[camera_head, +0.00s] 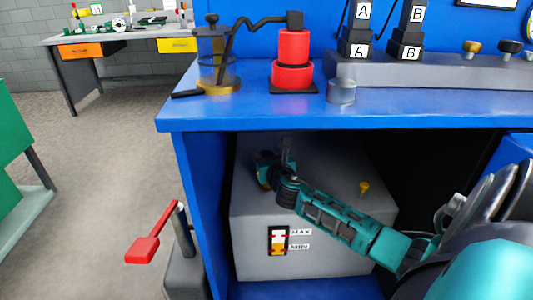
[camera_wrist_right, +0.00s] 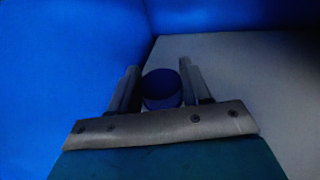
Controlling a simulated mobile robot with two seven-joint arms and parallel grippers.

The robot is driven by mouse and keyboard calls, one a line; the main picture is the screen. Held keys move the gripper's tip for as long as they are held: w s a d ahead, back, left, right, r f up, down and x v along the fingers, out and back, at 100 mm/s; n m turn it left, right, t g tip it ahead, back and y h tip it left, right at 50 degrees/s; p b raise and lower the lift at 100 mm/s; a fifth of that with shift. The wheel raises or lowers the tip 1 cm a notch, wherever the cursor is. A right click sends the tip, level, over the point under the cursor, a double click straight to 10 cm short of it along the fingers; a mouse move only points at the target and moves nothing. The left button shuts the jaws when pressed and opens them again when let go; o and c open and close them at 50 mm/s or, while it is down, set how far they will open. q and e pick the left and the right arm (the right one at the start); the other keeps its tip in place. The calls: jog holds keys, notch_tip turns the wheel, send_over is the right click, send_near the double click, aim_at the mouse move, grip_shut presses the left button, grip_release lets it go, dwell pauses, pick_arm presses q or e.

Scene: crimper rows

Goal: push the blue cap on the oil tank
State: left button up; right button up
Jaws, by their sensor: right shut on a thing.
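The oil tank (camera_head: 330,185) is a grey box under the blue workbench, with a MAX/MIN level gauge (camera_head: 278,240) on its front. My right gripper (camera_head: 272,166) reaches in from the right over the tank's top left part. In the right wrist view the blue cap (camera_wrist_right: 161,88) sits between the two fingers of my right gripper (camera_wrist_right: 158,70), which is shut on it. In the head view the gripper hides the cap. I cannot tell whether the cap is seated on the tank or above it. My left gripper is not in view.
The blue bench top (camera_head: 390,105) hangs over the tank, and the bench's side wall (camera_head: 205,195) stands close left. A small yellow fitting (camera_head: 364,187) sticks up from the tank's right side. A red-handled lever (camera_head: 145,248) stands outside the bench at left.

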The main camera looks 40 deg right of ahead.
jog(key=shift+f+b, duration=2.35)
jog(key=shift+f, duration=0.55)
jog(key=shift+p, duration=0.35)
jog(key=shift+f+b, duration=0.45)
jog(key=shift+f, duration=0.1)
jog(key=shift+f+b, duration=0.75)
jog(key=shift+f, duration=0.15)
jog(key=o, duration=1.1)
jog(key=shift+s, duration=0.1)
jog(key=shift+c, duration=0.2)
